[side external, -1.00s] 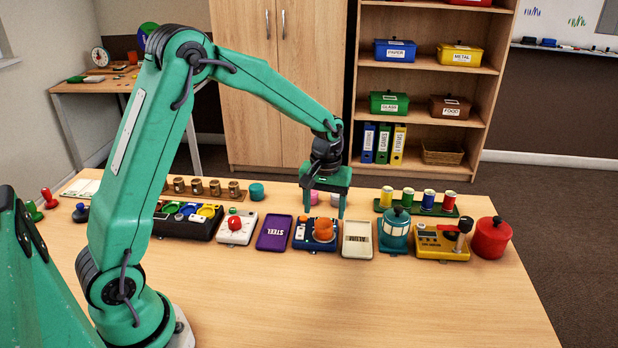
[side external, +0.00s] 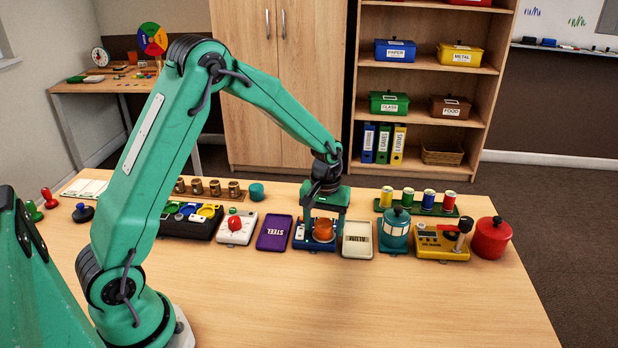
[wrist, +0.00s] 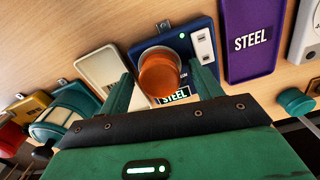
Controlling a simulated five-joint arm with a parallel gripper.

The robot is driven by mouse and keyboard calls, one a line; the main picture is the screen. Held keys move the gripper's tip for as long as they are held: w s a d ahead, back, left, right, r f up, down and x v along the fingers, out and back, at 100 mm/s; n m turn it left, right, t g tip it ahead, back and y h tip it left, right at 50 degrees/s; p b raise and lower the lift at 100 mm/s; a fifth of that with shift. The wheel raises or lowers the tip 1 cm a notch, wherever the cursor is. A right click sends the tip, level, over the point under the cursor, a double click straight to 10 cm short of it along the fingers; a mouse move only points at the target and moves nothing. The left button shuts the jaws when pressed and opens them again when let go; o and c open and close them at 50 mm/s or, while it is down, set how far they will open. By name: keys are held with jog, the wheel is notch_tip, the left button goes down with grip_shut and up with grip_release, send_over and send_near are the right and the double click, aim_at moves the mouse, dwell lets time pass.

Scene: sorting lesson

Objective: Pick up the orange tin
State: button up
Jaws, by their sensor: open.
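The orange tin (side external: 323,231) stands on a small blue device (side external: 300,240) on the table. In the wrist view the round orange tin (wrist: 161,74) sits on the blue device (wrist: 197,72), between the two green fingers. My gripper (side external: 324,233) is lowered over the tin, with a finger on each side. In the wrist view my gripper (wrist: 163,82) is open, and gaps show between its fingers and the tin.
A purple STEEL tray (side external: 275,232) lies to the left and a cream tray (side external: 357,240) close on the right. A teal lantern-like pot (side external: 396,230), a yellow device (side external: 440,242) and a red pot (side external: 491,238) stand further right. The front of the table is clear.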

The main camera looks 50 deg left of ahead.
aim_at(324, 222)
jog(key=c, duration=1.1)
jog(key=shift+c, duration=0.2)
jog(key=shift+r, duration=0.8)
notch_tip(324, 222, up, 2)
jog(key=shift+r, duration=0.2)
jog(key=s+d+r, duration=0.5)
jog(key=d+r, duration=0.2)
jog(key=d, duration=0.3)
jog(key=shift+s+d, duration=0.15)
jog(key=shift+d, duration=0.05)
